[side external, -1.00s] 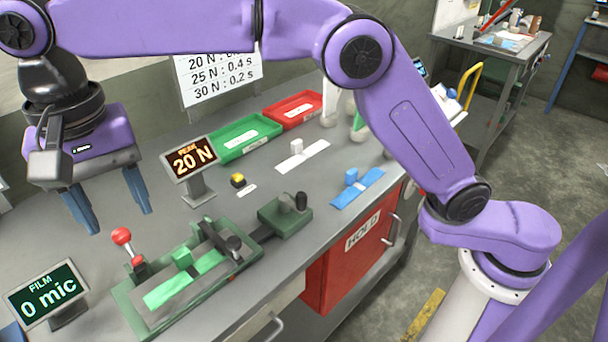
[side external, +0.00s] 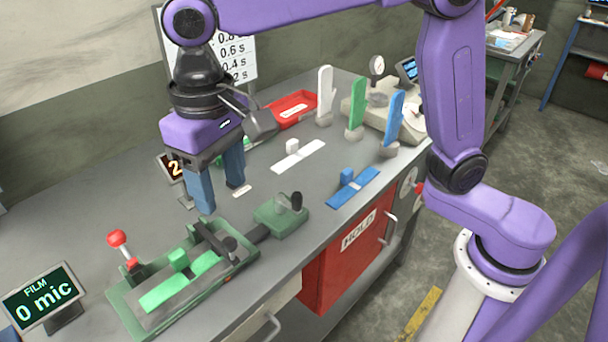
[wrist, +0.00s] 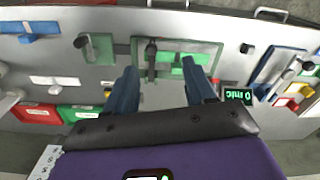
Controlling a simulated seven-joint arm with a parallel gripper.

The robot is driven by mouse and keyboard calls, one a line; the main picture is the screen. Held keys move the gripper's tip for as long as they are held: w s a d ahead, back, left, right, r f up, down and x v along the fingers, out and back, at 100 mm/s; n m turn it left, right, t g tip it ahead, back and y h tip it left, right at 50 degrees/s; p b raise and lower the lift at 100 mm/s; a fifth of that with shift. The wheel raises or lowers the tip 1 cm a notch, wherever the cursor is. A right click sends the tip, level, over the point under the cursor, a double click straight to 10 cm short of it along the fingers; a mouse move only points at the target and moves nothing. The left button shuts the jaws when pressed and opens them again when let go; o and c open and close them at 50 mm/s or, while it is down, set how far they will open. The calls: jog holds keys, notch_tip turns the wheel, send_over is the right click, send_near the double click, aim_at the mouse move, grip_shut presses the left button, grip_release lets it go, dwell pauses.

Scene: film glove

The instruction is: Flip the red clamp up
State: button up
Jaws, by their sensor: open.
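The red clamp (side external: 119,243) has a red ball knob on a short lever, with a second red part low on its stem. It stands leaning at the left end of a green fixture (side external: 115,300). A green strip with a green block lies along the fixture, which also shows in the wrist view (wrist: 210,48). A dark-handled clamp (side external: 220,241) sits at the fixture's right end. My gripper (side external: 220,197) is open and empty, pointing down above the table behind the fixture, to the right of the red clamp. In the wrist view its fingers (wrist: 160,78) are wide apart.
The film display (side external: 42,299) reads 0 mic, left of the fixture. A small display (side external: 172,168) is partly hidden behind my gripper. White (side external: 298,155) and blue (side external: 353,187) strips lie to the right. Upright glove-shaped forms (side external: 356,105) stand behind them. A red tray (side external: 292,109) is at the back.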

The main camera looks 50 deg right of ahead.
jog(key=s+d+f+n, duration=0.3)
jog(key=s+d, duration=0.2)
jog(key=d, duration=0.5)
jog(key=shift+s+d+n, duration=0.15)
jog(key=shift+n, duration=0.25)
jog(key=m+t+y, duration=0.3)
jog(key=m+t, duration=0.1)
jog(key=m, duration=0.1)
send_near(116, 231)
jog(key=x, duration=0.9)
jog(key=shift+f, duration=0.35)
jog(key=shift+c, duration=0.3)
grip_shut()
